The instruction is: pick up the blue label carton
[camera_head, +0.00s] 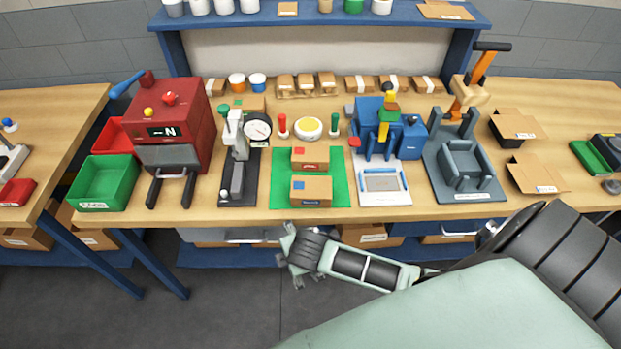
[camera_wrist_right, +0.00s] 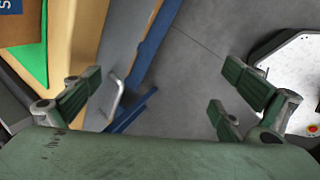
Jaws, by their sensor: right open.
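The blue label carton (camera_head: 311,190) is a small brown box with a blue square on top, lying on the front part of a green mat (camera_head: 341,168). A similar carton with a red square (camera_head: 310,158) lies just behind it. My right gripper (camera_head: 291,262) is open and empty, in front of the table's front edge and apart from the carton. Part of a brown carton with a dark blue label (camera_wrist_right: 16,28) shows there at the upper left corner. My left gripper is not in view.
A black stand with a dial gauge (camera_head: 257,129) stands left of the mat. A blue device (camera_head: 380,130) with a white plate and a grey fixture (camera_head: 463,165) stand to its right. The wooden table edge (camera_head: 330,217) lies between gripper and carton. Boxes fill the shelf underneath.

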